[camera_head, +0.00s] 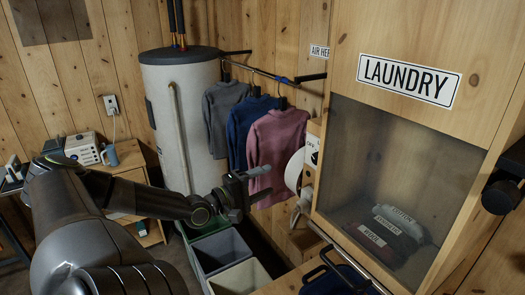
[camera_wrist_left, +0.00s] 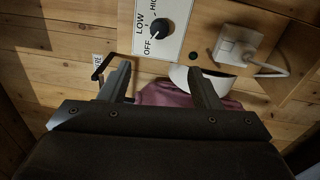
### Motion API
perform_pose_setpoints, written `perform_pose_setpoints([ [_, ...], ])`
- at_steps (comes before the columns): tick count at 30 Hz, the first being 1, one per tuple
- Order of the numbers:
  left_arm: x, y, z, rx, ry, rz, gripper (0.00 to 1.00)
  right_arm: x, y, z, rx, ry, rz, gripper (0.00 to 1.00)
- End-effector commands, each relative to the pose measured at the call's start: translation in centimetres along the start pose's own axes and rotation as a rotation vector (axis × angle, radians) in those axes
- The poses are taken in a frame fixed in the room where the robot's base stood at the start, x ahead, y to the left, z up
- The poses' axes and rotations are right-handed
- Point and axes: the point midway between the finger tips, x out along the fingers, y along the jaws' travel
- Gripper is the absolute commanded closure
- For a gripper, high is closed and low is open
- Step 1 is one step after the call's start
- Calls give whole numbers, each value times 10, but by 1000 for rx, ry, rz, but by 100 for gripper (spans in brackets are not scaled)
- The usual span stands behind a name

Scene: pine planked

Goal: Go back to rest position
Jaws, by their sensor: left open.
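My left arm comes in from the left in the head view. My left gripper (camera_head: 260,183) is open and empty, its two fingers pointing right, in front of the hanging shirts and left of the laundry cabinet (camera_head: 480,130). In the left wrist view the two fingers of the gripper (camera_wrist_left: 160,78) are apart with nothing between them. A control panel (camera_wrist_left: 166,28) with a black OFF/LOW dial shows beyond the fingertips.
A grey shirt (camera_head: 222,112), a blue shirt (camera_head: 243,122) and a pink shirt (camera_head: 277,145) hang from a rail beside a white tank (camera_head: 190,120). Open bins (camera_head: 240,278) stand below my gripper. The cabinet has a clear front panel (camera_head: 390,170) with labelled folded bundles behind it.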

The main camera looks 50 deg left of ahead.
Motion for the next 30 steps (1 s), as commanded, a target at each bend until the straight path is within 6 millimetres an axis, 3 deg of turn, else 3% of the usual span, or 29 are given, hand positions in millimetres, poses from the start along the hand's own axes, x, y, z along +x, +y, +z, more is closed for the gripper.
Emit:
perform_pose_setpoints([
  [16,0,-1,0,2,1,0,43,0,0,0,0,0,0,64],
  [20,-4,-15,-13,54,22,-4,43,6,0,1,0,0,0,64],
  [23,-14,-46,-37,174,65,-25,43,16,-1,2,0,0,1,64],
  [26,-31,-96,-69,344,123,-83,43,28,-2,3,-1,0,1,64],
  [30,-64,-181,-107,582,188,-226,43,45,-3,5,-1,0,1,64],
])
